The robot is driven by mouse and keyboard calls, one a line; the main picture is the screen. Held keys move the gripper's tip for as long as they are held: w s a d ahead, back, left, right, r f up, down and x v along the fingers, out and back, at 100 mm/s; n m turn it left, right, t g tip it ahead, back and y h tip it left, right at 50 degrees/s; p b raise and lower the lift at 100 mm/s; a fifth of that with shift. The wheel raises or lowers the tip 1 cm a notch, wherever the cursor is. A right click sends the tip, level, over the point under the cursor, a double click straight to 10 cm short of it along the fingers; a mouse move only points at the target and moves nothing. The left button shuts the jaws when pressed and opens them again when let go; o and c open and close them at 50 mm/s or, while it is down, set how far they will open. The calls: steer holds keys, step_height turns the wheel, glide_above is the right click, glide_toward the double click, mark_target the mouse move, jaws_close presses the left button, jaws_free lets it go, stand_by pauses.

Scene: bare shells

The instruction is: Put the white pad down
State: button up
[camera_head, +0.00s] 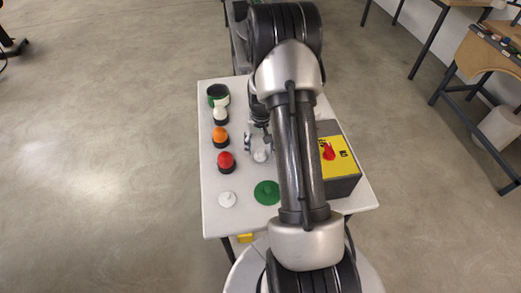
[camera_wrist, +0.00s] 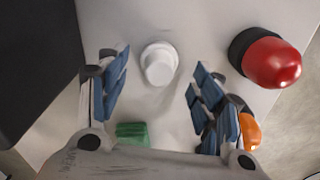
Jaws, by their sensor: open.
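A white pad with a raised round knob (camera_head: 261,156) stands on the white table, just below my gripper (camera_head: 256,143). In the wrist view the white pad (camera_wrist: 159,63) lies upright on the table, ahead of and between my spread blue fingers (camera_wrist: 160,82). The fingers are open and appear apart from it. A second white disc with a knob (camera_head: 227,199) lies at the table's near left. My arm hides part of the table to the right.
Red (camera_head: 226,161), orange (camera_head: 220,136) and white (camera_head: 220,114) lamps on dark bases line the table's left side. A green disc (camera_head: 266,193) lies near the front. A grey and yellow box with a red switch (camera_head: 341,172) stands on the right.

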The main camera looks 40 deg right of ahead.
step_height(320, 180, up, 8)
steer(key=p, duration=0.2)
step_height(320, 180, up, 10)
steer(key=n, duration=0.2)
glide_above(261, 151)
steer(key=a, duration=0.6)
steer(key=s+a+r+n+t, duration=0.2)
steer(key=s+a+r, duration=0.3)
steer(key=a+r, duration=0.55)
steer(key=s+a+r+n+t, duration=0.1)
steer(key=s+a+r+n, duration=0.1)
steer(key=s+a, duration=0.3)
steer(key=s+a+r+n+t, duration=0.1)
steer(key=s+a+r+n, duration=0.1)
steer(key=s+a, duration=0.3)
steer(key=s+r, duration=0.1)
steer(key=s, duration=0.3)
steer(key=shift+s, duration=0.35)
steer(key=shift+r, duration=0.15)
